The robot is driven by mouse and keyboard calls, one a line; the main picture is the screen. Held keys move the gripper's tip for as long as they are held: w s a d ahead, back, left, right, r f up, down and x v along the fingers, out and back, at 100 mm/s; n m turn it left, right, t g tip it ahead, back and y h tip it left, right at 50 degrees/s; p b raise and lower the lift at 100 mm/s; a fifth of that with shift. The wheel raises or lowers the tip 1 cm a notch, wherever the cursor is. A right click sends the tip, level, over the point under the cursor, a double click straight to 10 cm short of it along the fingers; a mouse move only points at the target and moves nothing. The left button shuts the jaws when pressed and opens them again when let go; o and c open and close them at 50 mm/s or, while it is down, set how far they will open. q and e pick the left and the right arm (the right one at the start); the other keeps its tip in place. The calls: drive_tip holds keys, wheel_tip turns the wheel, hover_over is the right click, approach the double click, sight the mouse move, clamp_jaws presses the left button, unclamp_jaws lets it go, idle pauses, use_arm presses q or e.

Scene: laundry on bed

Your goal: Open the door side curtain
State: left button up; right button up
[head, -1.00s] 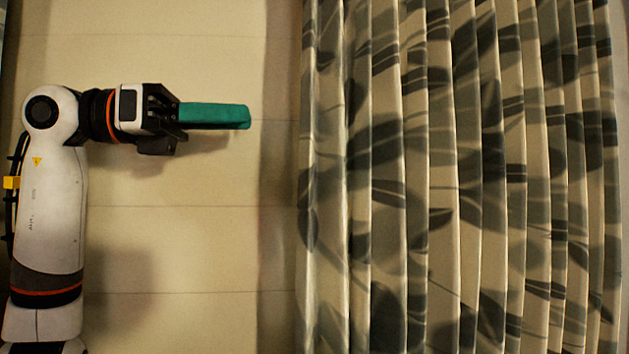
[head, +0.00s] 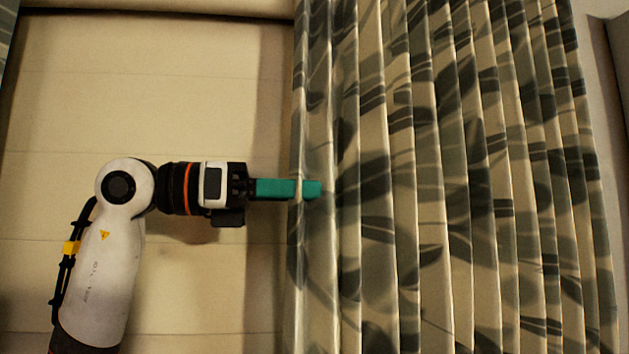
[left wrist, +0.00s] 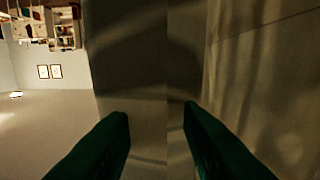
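The patterned grey-and-cream curtain (head: 430,180) hangs in vertical folds over the right part of the head view. My left gripper (head: 308,190), with green fingers, reaches its left edge from the left. A narrow pale strip of the curtain edge crosses in front of the fingers, and the green tip shows again beyond it. In the left wrist view the two dark green fingers (left wrist: 156,130) stand apart, with shaded curtain fabric (left wrist: 140,60) filling the space between and beyond them. I cannot tell whether the fingers touch the cloth. My right gripper is not in view.
A pale panelled surface (head: 150,90) lies behind my arm, left of the curtain. A plain wall strip (head: 607,150) shows at the far right.

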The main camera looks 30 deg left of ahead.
use_arm(q)
drive_tip(key=x, duration=0.2)
drive_tip(key=shift+w+d, duration=0.15)
drive_tip(key=shift+d, duration=0.1)
clamp_jaws()
